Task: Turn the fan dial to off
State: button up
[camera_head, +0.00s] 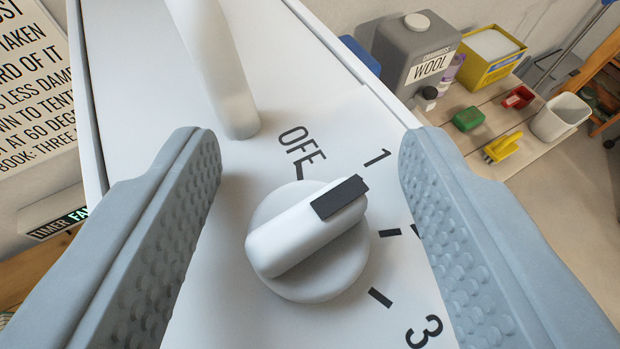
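The fan dial (308,240) is a round white knob with a raised bar grip on a white panel (290,80). A dark mark on one end of the bar points up and right, close to the tick by the "1" (376,158). The "OFF" label (302,145) is above the knob, partly smudged at its end, and "3" (423,331) is at lower right; the "2" is hidden behind the right finger. My gripper (305,225) is open, its grey studded fingers on either side of the dial with gaps to it.
A white post (215,70) rises from the panel above the dial. A printed sign (35,85) is at left. A bench (500,140) at right holds a grey "WOOL" jug (415,55), a yellow box (490,55), a white cup (560,117) and small brushes.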

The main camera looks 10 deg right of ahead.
jog(key=v, duration=1.7)
jog(key=shift+s, duration=0.2)
